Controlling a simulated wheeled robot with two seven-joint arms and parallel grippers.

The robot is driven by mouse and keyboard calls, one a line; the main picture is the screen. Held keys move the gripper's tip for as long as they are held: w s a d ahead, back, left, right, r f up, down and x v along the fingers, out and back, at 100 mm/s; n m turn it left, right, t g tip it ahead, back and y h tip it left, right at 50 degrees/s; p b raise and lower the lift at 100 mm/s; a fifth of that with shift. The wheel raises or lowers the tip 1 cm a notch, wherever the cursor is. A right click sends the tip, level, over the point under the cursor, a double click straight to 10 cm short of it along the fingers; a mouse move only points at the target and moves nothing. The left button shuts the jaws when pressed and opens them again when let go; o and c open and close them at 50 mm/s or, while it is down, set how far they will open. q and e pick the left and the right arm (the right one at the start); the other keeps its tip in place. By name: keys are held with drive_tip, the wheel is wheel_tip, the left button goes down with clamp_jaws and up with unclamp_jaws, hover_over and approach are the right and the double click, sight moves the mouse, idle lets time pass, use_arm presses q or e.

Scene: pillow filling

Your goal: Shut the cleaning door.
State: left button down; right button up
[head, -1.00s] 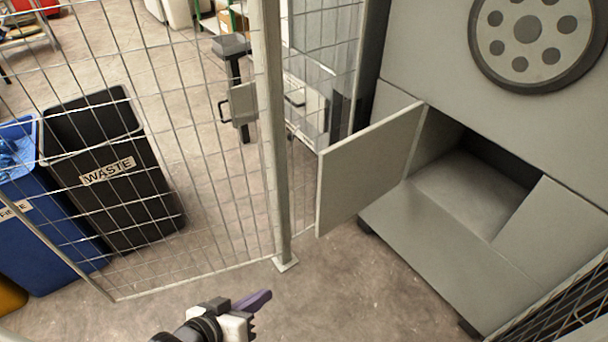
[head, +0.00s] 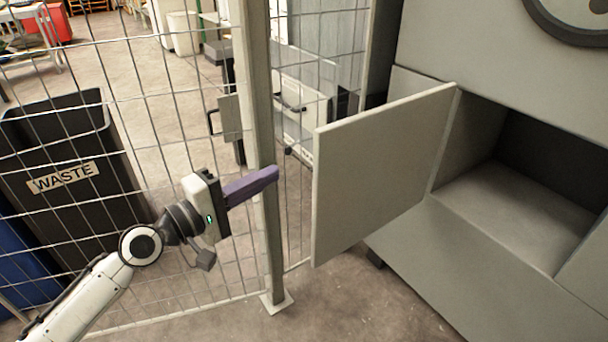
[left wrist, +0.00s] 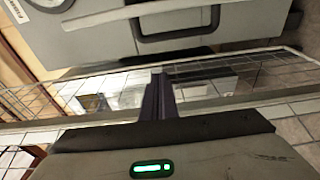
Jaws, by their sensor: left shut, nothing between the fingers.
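The cleaning door (head: 375,170) is a flat grey panel that stands open at the machine's lower front, hinged on its right edge beside the dark opening (head: 535,170). My left gripper (head: 272,174) has its purple fingers shut and empty. In the head view its tips lie over the fence post, to the left of the door's free edge, apart from the door in the picture. The left wrist view shows the shut fingers (left wrist: 158,95) pointing away from the camera. My right gripper is not in view.
A wire mesh fence with a metal post (head: 257,110) stands left of the door. A black waste bin (head: 70,170) and a blue bin (head: 30,250) are behind the mesh. Floor in front of the machine (head: 370,310) is clear.

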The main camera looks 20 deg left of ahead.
use_arm(q)
drive_tip(key=w+d, duration=0.4)
drive_tip(key=d, duration=0.2)
drive_tip(key=shift+d, duration=0.25)
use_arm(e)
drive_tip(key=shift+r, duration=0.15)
